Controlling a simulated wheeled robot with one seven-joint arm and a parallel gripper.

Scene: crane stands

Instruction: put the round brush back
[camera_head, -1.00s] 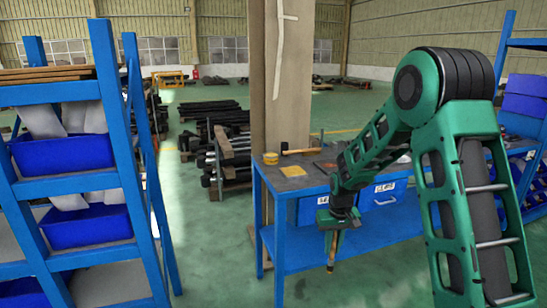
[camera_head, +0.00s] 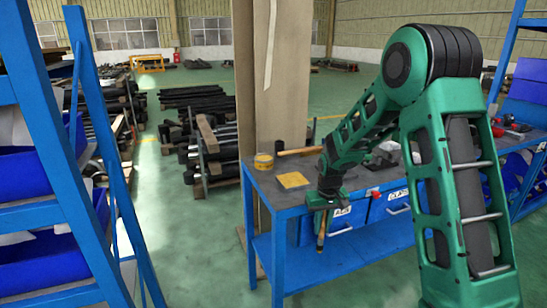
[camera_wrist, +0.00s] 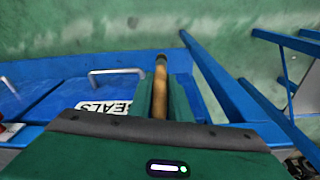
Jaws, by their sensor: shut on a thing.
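My gripper (camera_head: 322,205) hangs at the front edge of the blue workbench, near its left half. It is shut on a slim, wooden-handled thing, likely the round brush (camera_head: 321,232), which points down. In the wrist view the brush (camera_wrist: 160,95) shows as a tan rod between my fingers with a dark far end. Bristles cannot be made out. A yellow square (camera_head: 293,180) lies on the grey bench top, behind and left of my gripper.
A yellow roll (camera_head: 263,161) and a wooden-handled tool (camera_head: 298,152) lie at the bench's back left. Labelled blue drawers (camera_head: 390,204) hang under the bench top. A blue shelf rack (camera_head: 85,190) stands close on the left. Green floor is open between rack and bench.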

